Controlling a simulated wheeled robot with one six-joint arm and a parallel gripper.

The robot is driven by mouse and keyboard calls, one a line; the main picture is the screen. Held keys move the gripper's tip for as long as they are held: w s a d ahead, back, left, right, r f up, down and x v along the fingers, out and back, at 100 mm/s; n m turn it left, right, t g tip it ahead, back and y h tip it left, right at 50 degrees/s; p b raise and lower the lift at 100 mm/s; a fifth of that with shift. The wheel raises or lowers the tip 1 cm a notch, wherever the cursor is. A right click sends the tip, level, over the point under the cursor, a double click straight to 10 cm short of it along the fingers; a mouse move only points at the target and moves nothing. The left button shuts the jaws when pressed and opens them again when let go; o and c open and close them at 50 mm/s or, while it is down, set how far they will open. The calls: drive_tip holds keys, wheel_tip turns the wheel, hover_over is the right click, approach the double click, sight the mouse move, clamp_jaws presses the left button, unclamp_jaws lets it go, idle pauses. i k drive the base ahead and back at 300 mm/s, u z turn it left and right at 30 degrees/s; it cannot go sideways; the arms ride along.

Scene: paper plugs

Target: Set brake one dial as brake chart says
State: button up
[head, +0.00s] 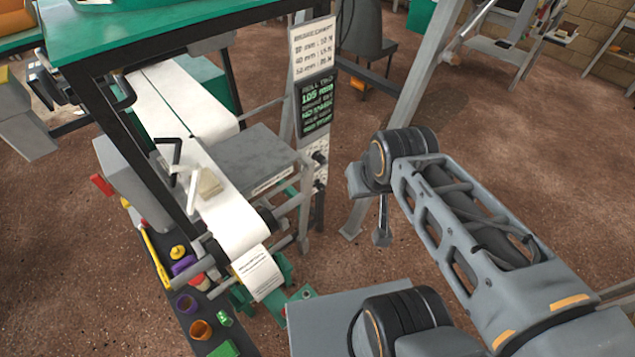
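The brake chart (313,47) is a white printed card at the top of an upright post. It lists several rows in mm, with figures too small to read surely. Below it is a dark display panel (317,107) with green text, its top line reading like "ROLL" and "105 mm". Under that is a pale strip with small dark dials (319,158); another dial (319,186) sits lower. Their settings and labels are unreadable, so I cannot tell which is brake one. My arm is at the right, apart from the panel; I cannot make out its gripper fingers.
A paper web (229,215) runs over rollers on a machine frame with a green top (160,28). A dark tray (192,318) holds several coloured plugs and cups. A grey diagonal post (421,75) stands right of the panel. Brown floor is open behind.

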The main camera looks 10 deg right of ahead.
sight(320, 188)
drive_tip(key=k, duration=0.5)
drive_tip(key=z, duration=0.9)
drive_tip(key=i, duration=0.75)
drive_tip(key=u, duration=1.2)
